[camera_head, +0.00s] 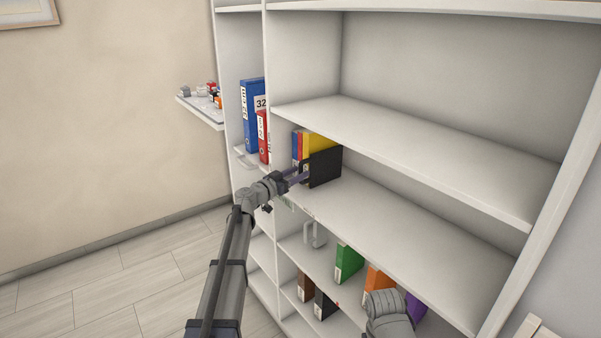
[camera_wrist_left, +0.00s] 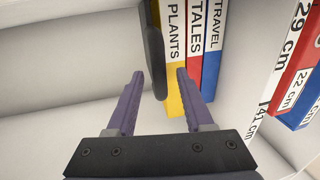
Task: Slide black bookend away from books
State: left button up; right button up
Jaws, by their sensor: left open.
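The black bookend (camera_head: 325,167) stands upright on the middle shelf against the right side of a short row of books. In the left wrist view its edge (camera_wrist_left: 154,50) is beside the yellow PLANTS book (camera_wrist_left: 175,65). The red TALES book (camera_wrist_left: 195,50) and the blue TRAVEL book (camera_wrist_left: 213,50) follow to the right. My left gripper (camera_head: 298,176) is at the front of the bookend. Its fingers are open, and the bookend's edge shows between them in the left wrist view. Contact cannot be told. My right gripper is not seen.
The middle shelf (camera_head: 400,225) is bare to the right of the bookend. Blue and red binders (camera_head: 251,115) stand in the column to the left. Lower shelves hold green (camera_head: 348,262), orange and other books. A small side shelf (camera_head: 203,112) carries little items.

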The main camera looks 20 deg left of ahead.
pick_arm(q)
jog(key=shift+x, duration=0.9)
grip_shut()
dwell(0.8)
